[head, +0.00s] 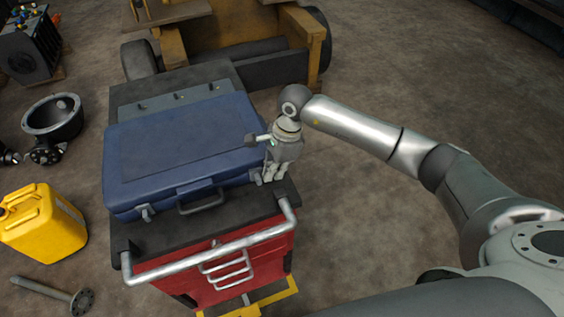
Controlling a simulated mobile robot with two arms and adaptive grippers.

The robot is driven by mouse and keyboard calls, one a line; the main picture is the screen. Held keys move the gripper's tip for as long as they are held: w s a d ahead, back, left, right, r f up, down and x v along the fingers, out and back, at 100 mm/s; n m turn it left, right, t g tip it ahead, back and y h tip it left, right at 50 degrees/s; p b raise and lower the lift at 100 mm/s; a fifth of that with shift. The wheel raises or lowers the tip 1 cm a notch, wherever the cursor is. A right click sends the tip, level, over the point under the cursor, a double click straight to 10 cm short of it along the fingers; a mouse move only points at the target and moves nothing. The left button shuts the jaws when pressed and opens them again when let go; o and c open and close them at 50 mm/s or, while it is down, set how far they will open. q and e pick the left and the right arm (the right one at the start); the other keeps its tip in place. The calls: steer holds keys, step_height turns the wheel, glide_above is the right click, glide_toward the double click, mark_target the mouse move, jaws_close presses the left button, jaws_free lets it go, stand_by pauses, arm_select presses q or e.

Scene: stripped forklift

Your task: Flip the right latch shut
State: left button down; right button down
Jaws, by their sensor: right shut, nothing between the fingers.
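A blue case (185,145) lies closed on top of the red tool cart (190,275). Its handle (201,204) is at the middle of the front face. The left latch (146,212) shows as a small grey piece near the front left corner. The right latch is near the front right corner, where my gripper hides it or nearly so; I cannot tell its position. My right gripper (270,178) points down at that corner, shut and empty, close to the case's front edge. I cannot tell whether it touches. My left gripper is not in view.
The cart has a metal push bar (210,248) along its front. A yellow canister (43,222) and a metal shaft with a flange (55,294) are on the floor at left. The stripped forklift (230,40) stands behind. The floor to the right is largely open.

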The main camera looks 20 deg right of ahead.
mark_target(261, 180)
stand_by(0.3)
steer(key=shift+a+f, duration=0.1)
steer(key=shift+a, duration=0.1)
steer(key=shift+a+f+b, duration=0.1)
steer(key=shift+a+b, duration=0.85)
steer(key=shift+a, duration=0.35)
steer(key=shift+s+r, duration=0.1)
steer(key=shift+r, duration=0.1)
